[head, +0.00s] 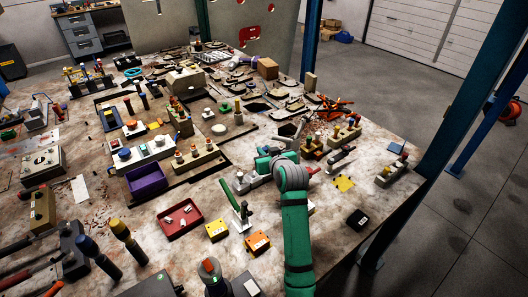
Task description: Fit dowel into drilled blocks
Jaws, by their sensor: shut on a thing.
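My green arm reaches in from the bottom, and its grey wrist bends left to my gripper (241,184) above the front middle of the table. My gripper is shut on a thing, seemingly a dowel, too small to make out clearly. A yellow block (216,231) and an orange block (257,243) sit on the table in front of it, apart from each other. Dark spots show on their tops. A red tray (172,232) to the left holds several small pale pieces.
A purple bin (146,181) lies behind the red tray. Screwdrivers (125,238) stand at front left. Peg blocks and tools crowd the table's back. Bare tabletop (330,235) shows right of my arm.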

